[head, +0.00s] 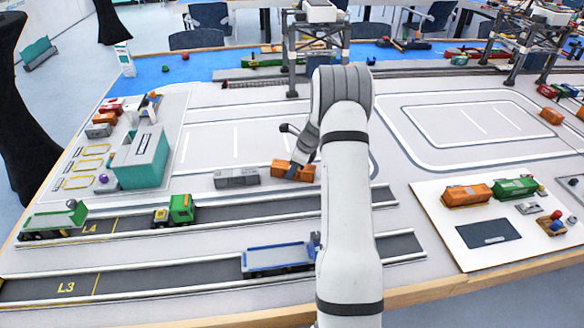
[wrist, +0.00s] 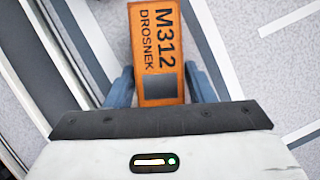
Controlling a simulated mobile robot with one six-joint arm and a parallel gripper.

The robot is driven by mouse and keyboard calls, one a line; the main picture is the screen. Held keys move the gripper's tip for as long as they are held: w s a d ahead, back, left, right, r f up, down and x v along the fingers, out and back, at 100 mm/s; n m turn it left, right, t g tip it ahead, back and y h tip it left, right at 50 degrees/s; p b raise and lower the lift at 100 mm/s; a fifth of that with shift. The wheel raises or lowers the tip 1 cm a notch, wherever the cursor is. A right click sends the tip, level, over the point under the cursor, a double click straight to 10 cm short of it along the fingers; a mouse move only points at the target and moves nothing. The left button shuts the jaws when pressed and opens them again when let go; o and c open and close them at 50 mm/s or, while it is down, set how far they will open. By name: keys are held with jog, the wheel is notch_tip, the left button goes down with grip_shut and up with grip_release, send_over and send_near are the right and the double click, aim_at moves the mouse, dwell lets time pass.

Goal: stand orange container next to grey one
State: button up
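The orange container (head: 293,170) is to the right of the grey container (head: 237,177), with a small gap between them, and lies at an angle to it. My gripper (head: 303,160) is over the orange container from above, its fingers on its two long sides. The grey container is outside the wrist view.
A green truck (head: 180,208) and a blue trailer (head: 275,260) stand on the lanes in front. A teal-sided building (head: 140,160) is at left. A gantry crane (head: 316,40) stands behind. A white board (head: 490,258) at right holds another orange container (head: 467,194) and a green one (head: 515,187).

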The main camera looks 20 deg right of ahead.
jog(key=shift+o, duration=1.3)
jog(key=shift+r, duration=0.1)
jog(key=v, duration=1.2)
jog(key=s+a+r+n, duration=0.5)
jog(key=a+r, duration=0.1)
jog(key=a, duration=0.1)
jog(key=s+a+r+n+h, duration=0.1)
jog(key=s+a+r+n, duration=0.2)
jog(key=s+a+n, duration=0.4)
jog(key=s+a+r+n+h, duration=0.2)
jog(key=s+a+r+n, duration=0.3)
jog(key=s, duration=0.5)
jog(key=s+a+f+n, duration=0.1)
jog(key=s+a+n, duration=0.1)
jog(key=s+n, duration=0.2)
jog(key=s+a+f+n, duration=0.1)
jog(key=s+a+n, duration=0.1)
jog(key=s+n, duration=0.2)
jog(key=s, duration=0.2)
jog(key=shift+s+f+n+h, duration=0.3)
jog(key=shift+s+n, duration=0.05)
jog(key=shift+n, duration=0.05)
